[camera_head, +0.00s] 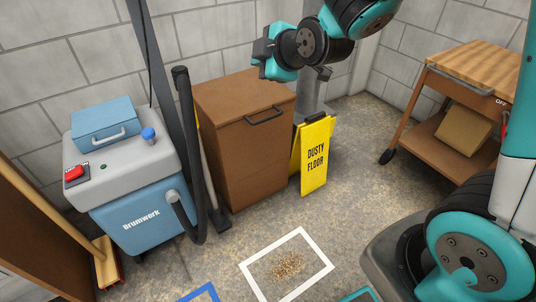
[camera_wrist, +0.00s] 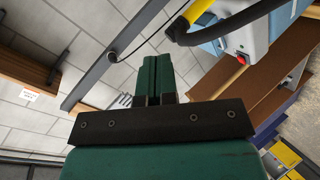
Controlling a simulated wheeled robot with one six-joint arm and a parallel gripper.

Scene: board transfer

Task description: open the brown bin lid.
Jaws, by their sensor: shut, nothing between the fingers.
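The brown bin (camera_head: 245,165) stands against the wall in the middle of the head view. Its brown lid (camera_head: 238,92) lies flat and closed on top, with a dark bar handle (camera_head: 265,116) near the front edge. My gripper shows in the wrist view (camera_wrist: 152,78) with its green fingers together and nothing between them. In the head view my arm's end is above the bin, near its back right; the fingertips are hard to make out there. My gripper is apart from the lid and handle.
A yellow sign (camera_head: 316,156) stands close at the bin's right. A blue-grey machine (camera_head: 140,215) with a black hose (camera_head: 188,150) stands at its left. A wooden cart (camera_head: 455,120) is at the right. The floor in front has a white square (camera_head: 318,247) around scattered crumbs.

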